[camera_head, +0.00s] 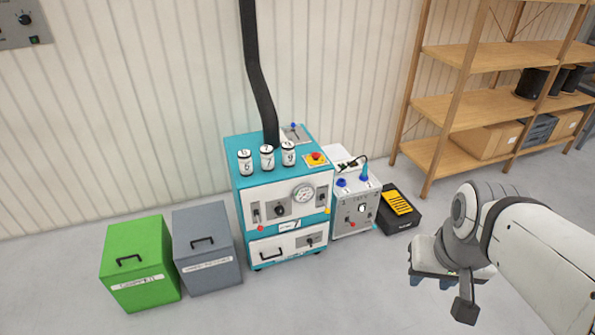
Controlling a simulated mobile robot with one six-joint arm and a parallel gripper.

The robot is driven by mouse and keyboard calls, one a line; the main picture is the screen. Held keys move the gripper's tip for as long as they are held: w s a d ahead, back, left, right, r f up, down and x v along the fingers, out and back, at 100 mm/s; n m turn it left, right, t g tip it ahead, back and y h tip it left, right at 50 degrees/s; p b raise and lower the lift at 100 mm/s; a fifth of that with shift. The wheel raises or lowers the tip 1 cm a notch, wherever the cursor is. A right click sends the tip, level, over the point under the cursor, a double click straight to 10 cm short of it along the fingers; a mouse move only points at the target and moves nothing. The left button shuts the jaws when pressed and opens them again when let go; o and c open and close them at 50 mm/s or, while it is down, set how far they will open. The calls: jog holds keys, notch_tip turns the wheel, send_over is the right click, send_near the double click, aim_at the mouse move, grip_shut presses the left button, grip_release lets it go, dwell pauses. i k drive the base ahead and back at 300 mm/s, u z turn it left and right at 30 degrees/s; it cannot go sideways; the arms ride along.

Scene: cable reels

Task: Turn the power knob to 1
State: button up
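A dark round knob (280,210) sits on the white front panel of the teal machine (241,180), left of a round gauge (304,193). Another knob (362,208) is on the front of the white unit (346,224) to its right. A third knob (25,19) is on a grey wall panel at the top left. The labels and scales are too small to read, so I cannot tell which is the power knob or its setting. My gripper (432,283) hangs at the lower right, away from all of them. Its two bluish fingertips show apart, with nothing between them.
A green bin (138,262) and a grey bin (207,247) stand left of the machine. A black case with a yellow top (398,203) sits right of the white unit. Wooden shelves (480,58) stand at the right. The floor in front is clear.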

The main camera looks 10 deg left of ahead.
aim_at(280, 210)
jog(key=u, duration=0.45)
jog(key=i, duration=1)
jog(key=u, duration=0.05)
